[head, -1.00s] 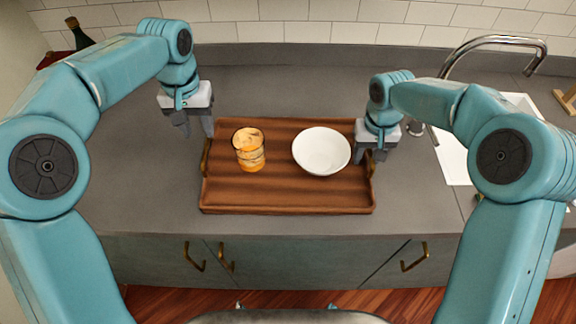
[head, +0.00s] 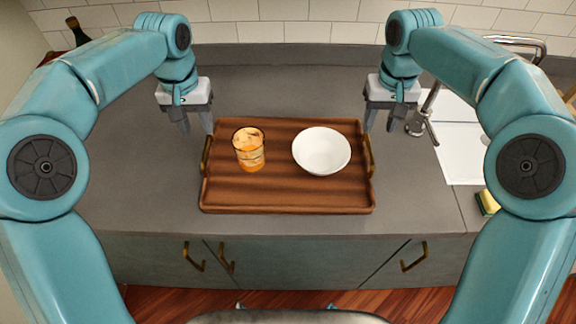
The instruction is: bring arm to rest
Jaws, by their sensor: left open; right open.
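My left gripper (head: 197,127) is open and empty, just outside the left end of the wooden tray, near its left handle. My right gripper (head: 379,125) is open and empty, raised by the tray's right end, near the right handle. The wooden tray (head: 290,198) lies flat on the grey counter. It bears a glass with orange contents (head: 249,150) at left of centre and a white bowl (head: 321,151) at right of centre. Neither gripper holds anything.
A sink (head: 455,150) with a chrome faucet (head: 420,118) is at the right, partly behind my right arm. A yellow sponge (head: 487,202) lies near the sink. A dark bottle (head: 77,30) stands at the far left. The counter (head: 285,85) behind the tray is clear.

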